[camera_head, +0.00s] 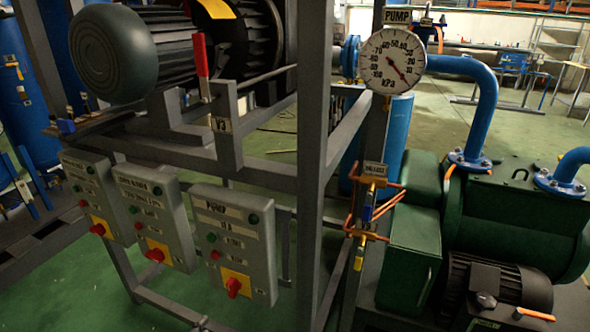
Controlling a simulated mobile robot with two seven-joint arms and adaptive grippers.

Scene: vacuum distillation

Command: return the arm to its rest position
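Neither of my grippers nor any clear part of my arms shows in the head view. Three grey control boxes hang on the steel frame: a left box (96,197), a middle box (153,215) and a box labelled PUMP (234,240). Each carries a red rotary switch on a yellow plate. A round kPa gauge (392,61) sits under a PUMP sign on a post. Below it are a small labelled valve with a blue handle (369,205) and copper pipes. A red lever (201,68) stands upright beside the V3 label.
A grey steel frame (312,150) with a large dark motor (140,50) fills the left and middle. A green pump (515,220) with blue pipes (482,110) and a black motor (497,285) stands at right. Open green floor (510,125) lies behind it.

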